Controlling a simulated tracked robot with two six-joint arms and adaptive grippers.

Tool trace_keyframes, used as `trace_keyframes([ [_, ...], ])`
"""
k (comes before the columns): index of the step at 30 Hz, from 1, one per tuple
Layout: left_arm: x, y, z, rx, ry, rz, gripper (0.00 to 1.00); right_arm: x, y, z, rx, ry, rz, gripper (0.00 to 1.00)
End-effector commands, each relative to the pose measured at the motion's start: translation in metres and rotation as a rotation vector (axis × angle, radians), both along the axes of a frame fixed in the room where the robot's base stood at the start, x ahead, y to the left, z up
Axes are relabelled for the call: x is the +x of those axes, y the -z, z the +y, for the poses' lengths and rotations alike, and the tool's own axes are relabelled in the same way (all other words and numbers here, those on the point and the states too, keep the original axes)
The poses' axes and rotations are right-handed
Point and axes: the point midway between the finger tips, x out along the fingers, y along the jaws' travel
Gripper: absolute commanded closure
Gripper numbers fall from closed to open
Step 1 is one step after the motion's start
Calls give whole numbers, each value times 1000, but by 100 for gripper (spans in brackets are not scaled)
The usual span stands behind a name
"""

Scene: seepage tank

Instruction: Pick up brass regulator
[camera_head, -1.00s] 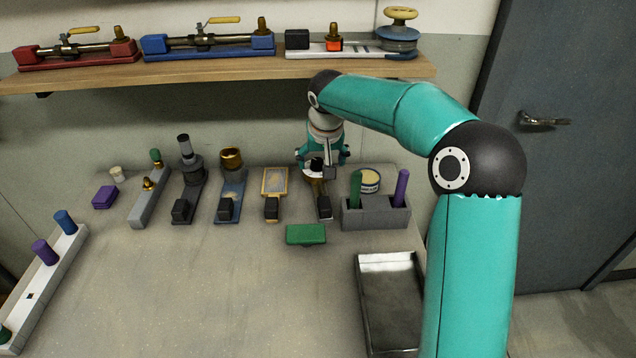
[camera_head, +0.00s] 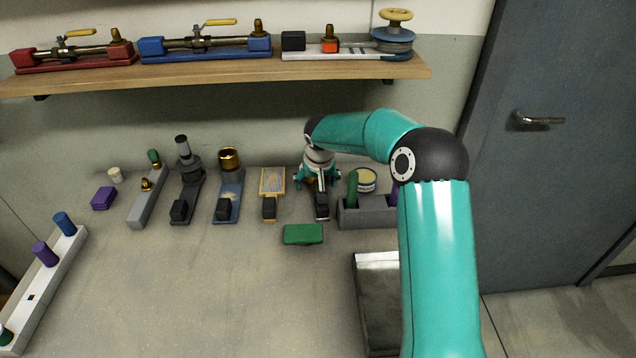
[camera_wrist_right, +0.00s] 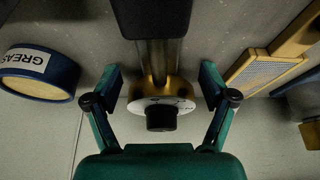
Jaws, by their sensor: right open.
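The brass regulator (camera_wrist_right: 154,88) shows in the right wrist view as a brass body with a white disc and a black knob, in front of a dark upright piece. My right gripper (camera_wrist_right: 159,98) is open, with one finger on each side of the brass body and visible gaps on both sides. In the head view my right gripper (camera_head: 316,182) is low over a stand with a black block (camera_head: 322,212) and hides most of the regulator. My left gripper is not in view.
A grease tin (camera_wrist_right: 38,73) stands left of the regulator in the wrist view. A framed mesh piece (camera_head: 271,182) stands on the other side. A grey holder (camera_head: 368,217) and a green block (camera_head: 303,234) are close by. A shelf (camera_head: 220,73) runs above.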

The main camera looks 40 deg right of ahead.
Motion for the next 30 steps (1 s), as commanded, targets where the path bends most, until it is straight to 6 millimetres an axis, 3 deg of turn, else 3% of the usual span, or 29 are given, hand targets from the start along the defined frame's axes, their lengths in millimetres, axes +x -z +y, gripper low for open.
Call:
trace_keyframes([
  [4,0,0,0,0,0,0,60,0,0,0,0,1,0,18],
  [19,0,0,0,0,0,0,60,-1,-1,-1,0,2,-1,100],
  [30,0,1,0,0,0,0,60,-1,-2,-1,-1,3,-3,100],
])
